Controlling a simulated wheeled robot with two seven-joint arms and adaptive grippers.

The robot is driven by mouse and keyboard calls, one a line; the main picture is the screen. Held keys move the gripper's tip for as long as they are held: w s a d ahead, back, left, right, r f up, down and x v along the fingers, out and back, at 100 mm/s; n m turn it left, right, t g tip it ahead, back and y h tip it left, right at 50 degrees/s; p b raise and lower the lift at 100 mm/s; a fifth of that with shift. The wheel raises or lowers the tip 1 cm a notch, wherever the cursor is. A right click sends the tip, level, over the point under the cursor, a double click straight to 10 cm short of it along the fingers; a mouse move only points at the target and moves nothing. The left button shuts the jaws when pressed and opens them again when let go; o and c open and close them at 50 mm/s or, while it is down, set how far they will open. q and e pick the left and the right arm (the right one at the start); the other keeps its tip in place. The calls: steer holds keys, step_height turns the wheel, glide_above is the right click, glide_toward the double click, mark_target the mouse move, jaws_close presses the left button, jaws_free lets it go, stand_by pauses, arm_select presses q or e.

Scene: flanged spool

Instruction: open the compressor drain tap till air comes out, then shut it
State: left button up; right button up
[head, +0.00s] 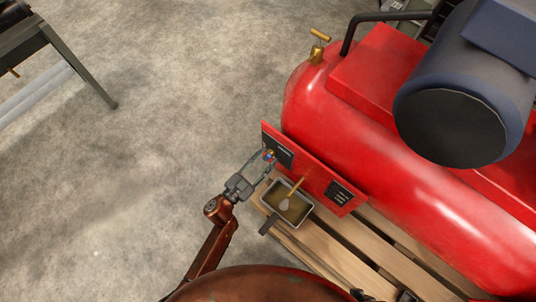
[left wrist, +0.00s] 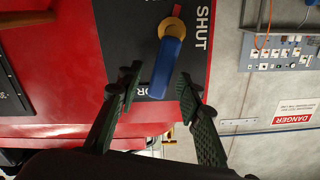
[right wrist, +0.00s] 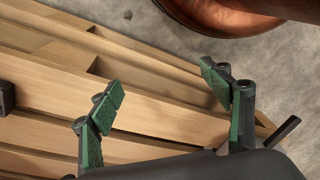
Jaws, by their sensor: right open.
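The drain tap has a blue lever handle (left wrist: 165,65) on a brass stem (left wrist: 172,28), on a black plate marked SHUT on the red panel (head: 320,175). The lever also shows small in the head view (head: 268,155). My left gripper (left wrist: 158,84) is open, with one green finger on each side of the lever; I cannot tell whether either finger touches it. The lettering at the lever's end is partly hidden. The red compressor tank (head: 420,170) lies behind the panel. My right gripper (right wrist: 165,85) is open and empty above wooden slats.
A tray (head: 288,203) with brownish contents sits below a brass spout (head: 295,187) on the wooden pallet (head: 325,255). Another brass fitting (head: 318,45) stands at the tank's end. A bench (head: 60,55) is far left, with open concrete floor between.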

arm_select(q)
steer(key=shift+w+d, duration=0.35)
steer(key=shift+w, duration=0.15)
steer(key=shift+c, duration=0.6)
jaws_close()
